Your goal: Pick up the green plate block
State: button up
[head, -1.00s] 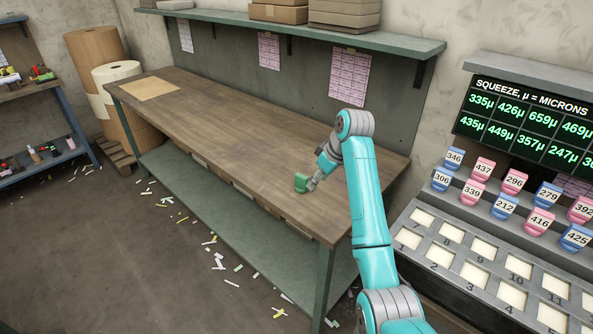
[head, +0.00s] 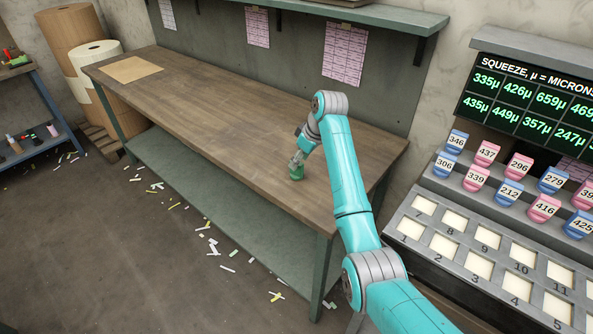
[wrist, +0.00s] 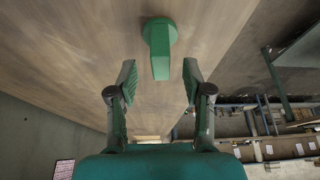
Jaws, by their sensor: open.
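The green plate block (head: 296,174) is on the brown workbench (head: 215,115), near its front edge. In the wrist view the green block (wrist: 160,45) has a rounded base and a narrower upright part pointing toward my gripper. My gripper (wrist: 159,82) is open, with one finger on each side of the block's line and the block beyond the fingertips. No contact shows in the wrist view. In the head view my gripper (head: 298,160) is just above the block and partly covers it.
A tan sheet (head: 131,69) lies at the bench's far left end. A shelf (head: 350,12) runs above the bench at the back. At right is a sloped rack (head: 480,250) with numbered pink and blue pieces. The middle of the bench is clear.

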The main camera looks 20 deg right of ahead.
jog(key=shift+x, duration=1.55)
grip_shut()
